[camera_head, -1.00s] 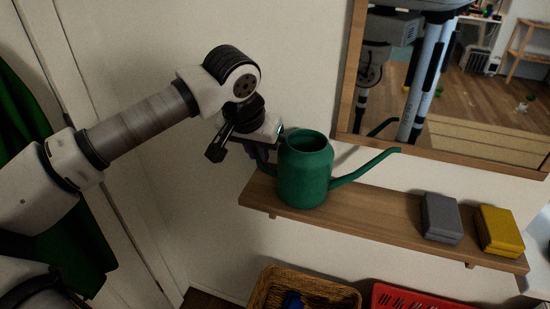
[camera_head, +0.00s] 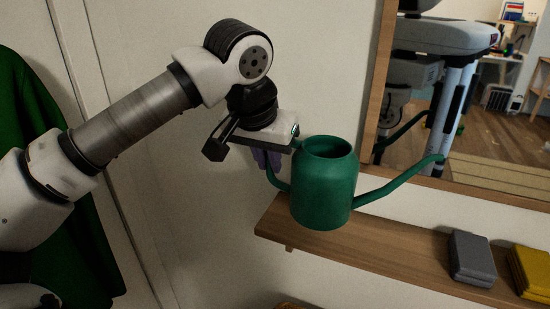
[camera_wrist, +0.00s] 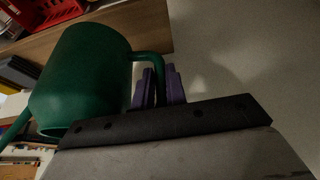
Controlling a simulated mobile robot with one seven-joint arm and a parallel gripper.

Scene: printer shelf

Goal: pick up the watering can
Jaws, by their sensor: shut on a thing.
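The green watering can (camera_head: 324,187) is upright at the left end of the wooden shelf, with its spout pointing right. I cannot tell for sure whether its base still touches the shelf. My gripper (camera_head: 267,160) is at its left side, shut on the handle. In the wrist view, the purple fingertips (camera_wrist: 159,88) of my gripper stand on both sides of the can's handle (camera_wrist: 149,57). The can's body (camera_wrist: 84,80) fills the left of that view.
A wood-framed mirror (camera_head: 455,110) hangs behind the spout. A red basket (camera_wrist: 45,14) shows in the wrist view. A green cloth (camera_head: 50,130) hangs at left.

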